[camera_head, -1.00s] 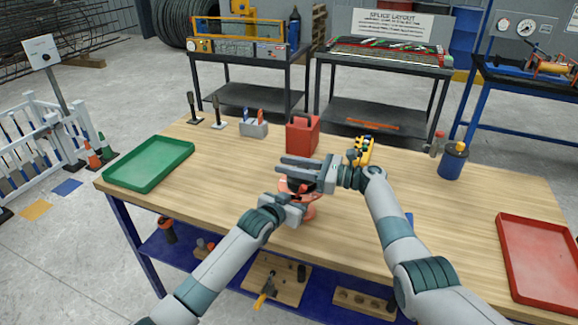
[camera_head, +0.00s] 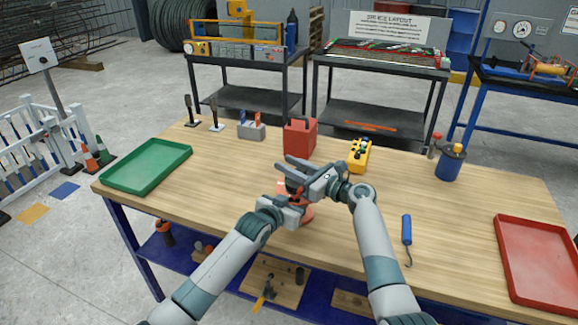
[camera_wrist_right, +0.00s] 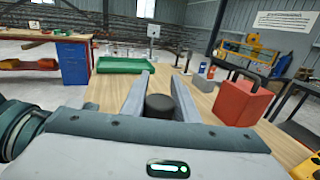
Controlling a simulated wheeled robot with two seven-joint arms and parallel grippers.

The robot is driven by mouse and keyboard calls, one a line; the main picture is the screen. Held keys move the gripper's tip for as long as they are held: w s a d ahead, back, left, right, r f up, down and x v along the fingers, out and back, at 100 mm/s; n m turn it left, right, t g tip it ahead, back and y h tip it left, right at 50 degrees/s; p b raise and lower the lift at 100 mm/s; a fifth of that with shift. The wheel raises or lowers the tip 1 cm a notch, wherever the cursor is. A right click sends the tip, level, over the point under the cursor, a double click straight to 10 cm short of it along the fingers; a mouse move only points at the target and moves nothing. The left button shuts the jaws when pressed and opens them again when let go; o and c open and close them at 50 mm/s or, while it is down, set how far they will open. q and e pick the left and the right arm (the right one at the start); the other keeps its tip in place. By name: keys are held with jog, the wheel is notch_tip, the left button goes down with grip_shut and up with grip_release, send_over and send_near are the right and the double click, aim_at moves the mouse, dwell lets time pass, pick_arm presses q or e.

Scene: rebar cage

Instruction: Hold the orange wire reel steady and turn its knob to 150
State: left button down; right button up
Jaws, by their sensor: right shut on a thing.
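The orange wire reel (camera_head: 305,213) stands near the middle of the wooden table in the head view, mostly hidden by both grippers. My left gripper (camera_head: 290,203) is at the reel's side, low on its body; its fingertips are covered, so its grip is unclear. My right gripper (camera_head: 291,172) is over the reel's top, its fingers pointing left and slightly away. In the right wrist view, a dark round knob (camera_wrist_right: 161,106) sits between the two right fingers, which are shut on it. The knob's scale cannot be read.
A red can (camera_head: 300,140) stands just behind the grippers, with a yellow box (camera_head: 360,156) to its right. A blue-handled hook tool (camera_head: 407,230) lies right of my right forearm. A green tray (camera_head: 147,168) and a red tray (camera_head: 540,262) lie at the table's ends.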

jog(key=o, duration=1.1)
jog(key=shift+c, duration=0.2)
jog(key=shift+a, duration=0.1)
jog(key=shift+s+a+f+n+g+y, duration=0.15)
jog(key=shift+n+g+y, duration=0.15)
jog(key=shift+n+g, duration=0.15)
jog(key=shift+g, duration=0.35)
jog(key=shift+s+a+n+g+y, duration=0.1)
jog(key=shift+s+n+g+y, duration=0.15)
jog(key=shift+n+g+y, duration=0.55)
jog(key=shift+s+a+n+g+y, duration=0.1)
jog(key=shift+s+n+g+y, duration=0.25)
jog(key=shift+n+g, duration=0.75)
jog(key=shift+d+g, duration=0.1)
jog(key=shift+g, duration=0.4)
jog(key=s+d+g, duration=0.1)
jog(key=s+d, duration=0.2)
jog(key=d, duration=1.2)
jog(key=shift+d+r, duration=0.2)
jog(key=shift+d, duration=0.15)
jog(key=shift+s+n, duration=0.1)
jog(key=shift+n, duration=0.15)
